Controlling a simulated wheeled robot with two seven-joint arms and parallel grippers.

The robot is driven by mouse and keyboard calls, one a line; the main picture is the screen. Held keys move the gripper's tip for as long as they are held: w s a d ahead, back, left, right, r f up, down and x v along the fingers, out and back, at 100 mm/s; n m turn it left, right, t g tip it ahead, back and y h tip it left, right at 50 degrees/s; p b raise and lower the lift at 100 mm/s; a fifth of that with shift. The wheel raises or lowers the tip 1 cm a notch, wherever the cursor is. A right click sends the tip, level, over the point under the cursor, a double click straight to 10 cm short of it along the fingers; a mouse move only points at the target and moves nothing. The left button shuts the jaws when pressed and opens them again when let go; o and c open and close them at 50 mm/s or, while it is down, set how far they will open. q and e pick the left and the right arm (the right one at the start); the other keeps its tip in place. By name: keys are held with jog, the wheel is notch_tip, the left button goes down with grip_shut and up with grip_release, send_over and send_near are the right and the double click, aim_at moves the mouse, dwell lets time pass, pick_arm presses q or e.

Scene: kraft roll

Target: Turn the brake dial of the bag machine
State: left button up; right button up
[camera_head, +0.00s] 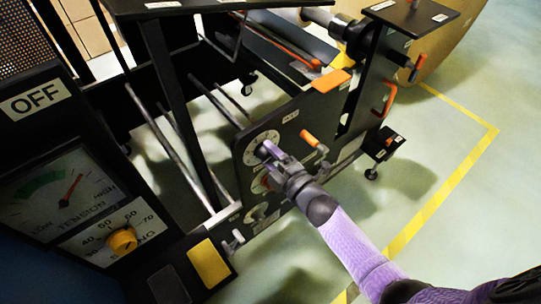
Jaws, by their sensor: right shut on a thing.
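The bag machine's black side panel (290,125) stands in the middle of the view. On its left part is a round white scale plate (257,143), the upper dial, which I take as the brake dial; its lettering is too small to read. My right gripper (268,153) reaches in from the lower right and is shut on the knob at the middle of this dial. The fingers hide most of the knob, so its pointer setting cannot be told. My left gripper is not in view.
Below are a dial with red (261,184) and another small dial (257,211). An orange-handled lever (310,139) sits close to the right of my gripper. A tension gauge (62,190) and yellow knob (122,241) are at left. Floor at right is clear, with a yellow line (440,205).

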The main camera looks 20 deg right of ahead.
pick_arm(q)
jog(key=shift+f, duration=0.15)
pick_arm(e)
jog(key=shift+n, duration=0.8)
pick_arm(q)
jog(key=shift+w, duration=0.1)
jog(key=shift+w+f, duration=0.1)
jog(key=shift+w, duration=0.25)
pick_arm(e)
jog(key=o, duration=1.2)
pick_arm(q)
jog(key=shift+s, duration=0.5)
pick_arm(e)
jog(key=shift+o, duration=0.4)
jog(key=shift+s, duration=0.1)
